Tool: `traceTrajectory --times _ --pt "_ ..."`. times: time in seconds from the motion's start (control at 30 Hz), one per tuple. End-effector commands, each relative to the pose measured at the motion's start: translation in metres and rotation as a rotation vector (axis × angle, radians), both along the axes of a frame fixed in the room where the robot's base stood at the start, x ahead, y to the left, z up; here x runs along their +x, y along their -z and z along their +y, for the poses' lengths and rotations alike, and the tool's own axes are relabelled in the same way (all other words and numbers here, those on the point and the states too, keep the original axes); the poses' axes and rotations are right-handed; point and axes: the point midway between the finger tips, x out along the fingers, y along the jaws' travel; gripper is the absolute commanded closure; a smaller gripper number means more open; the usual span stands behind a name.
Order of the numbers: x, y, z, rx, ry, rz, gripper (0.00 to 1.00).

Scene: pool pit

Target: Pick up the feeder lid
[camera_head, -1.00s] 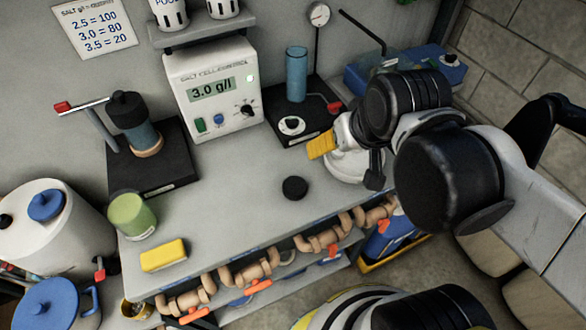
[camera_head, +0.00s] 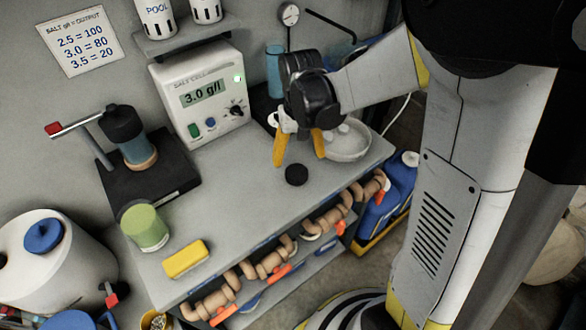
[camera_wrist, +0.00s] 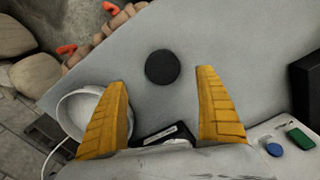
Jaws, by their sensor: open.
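The feeder lid looks to be the small black round disc (camera_head: 296,174) lying flat on the grey counter (camera_head: 235,205). In the wrist view the disc (camera_wrist: 162,67) lies just beyond the fingertips, centred between them. My gripper (camera_head: 299,160) is over the counter with its two yellow fingers pointing down, spread apart and empty. It also shows in the wrist view (camera_wrist: 163,78), with clear counter between the fingers. In the head view the disc appears just below the fingertips. The gripper does not touch it, as far as I can see.
A white round dish (camera_head: 349,144) stands close to the right finger. The salt meter (camera_head: 204,97) and a blue cylinder (camera_head: 274,70) stand behind. A yellow sponge (camera_head: 186,259) and green cup (camera_head: 144,226) are at left. Pipes with orange handles (camera_head: 281,272) run below the counter edge.

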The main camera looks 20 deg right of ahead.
Motion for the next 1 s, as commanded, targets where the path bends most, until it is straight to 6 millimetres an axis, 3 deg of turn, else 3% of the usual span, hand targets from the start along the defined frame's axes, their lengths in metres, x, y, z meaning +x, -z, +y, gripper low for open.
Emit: traceTrajectory --times 0.07,0.27,0.53,0.8,0.87,1.0 --pt "0.0 0.013 0.0 0.0 0.0 -0.001 0.18" --pt "0.0 0.025 0.001 0.0 -0.001 -0.001 0.18" --pt "0.001 0.066 0.004 0.0 -0.001 -0.001 0.18" --pt "0.001 0.07 0.004 0.0 -0.001 -0.002 0.18" --pt "0.001 0.069 0.004 0.0 -0.001 -0.002 0.32" --pt "0.001 0.069 0.004 0.0 -0.001 -0.002 0.75"
